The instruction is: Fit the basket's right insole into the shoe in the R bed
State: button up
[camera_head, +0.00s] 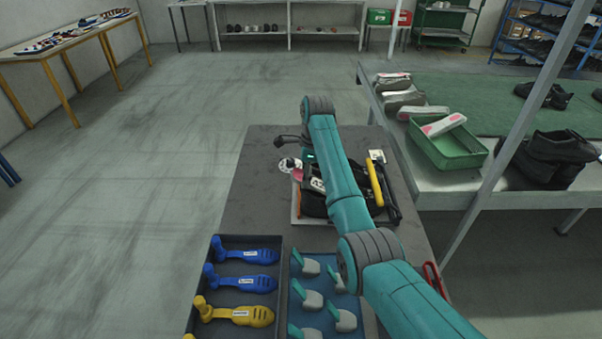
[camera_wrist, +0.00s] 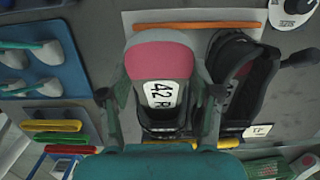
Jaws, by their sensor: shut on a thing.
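My gripper (camera_wrist: 163,88) is shut on an insole (camera_wrist: 160,55), one finger on each long side. The insole is grey with a pink end and a white label reading "42 R"; its pink end points to the top of the wrist view. It lies over the nearer black shoe (camera_wrist: 170,127), hiding most of it; I cannot tell how deep it sits. A second black shoe (camera_wrist: 238,75) lies beside it, its opening visible. Both are on a light fixture plate (camera_wrist: 135,22); the bed letters are not readable. In the head view my arm partly covers the shoes (camera_head: 313,204).
An orange bar (camera_wrist: 195,26) and a yellow bar (camera_head: 375,182) flank the shoes. A blue tray of shoe trees (camera_wrist: 72,62) and a dark tray of blue and yellow tools (camera_head: 233,241) stand nearer. The green basket (camera_head: 462,160) holds a pink-and-grey insole on the right bench.

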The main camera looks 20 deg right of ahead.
jog(key=shift+h, duration=0.3)
jog(key=shift+s+d+f, duration=0.3)
jog(key=shift+d, duration=0.55)
jog(key=shift+s+d+f, duration=0.25)
jog(key=shift+d+f, duration=0.05)
jog(key=shift+d, duration=0.5)
jog(key=shift+s+d+f, duration=0.3)
jog(key=shift+d, duration=0.55)
jog(key=shift+f+g+h, duration=0.3)
jog(key=shift+f+h, duration=0.2)
jog(key=shift+f, duration=0.3)
jog(key=o, duration=1)
jog(key=shift+r, duration=0.15)
jog(key=shift+r, duration=1.35)
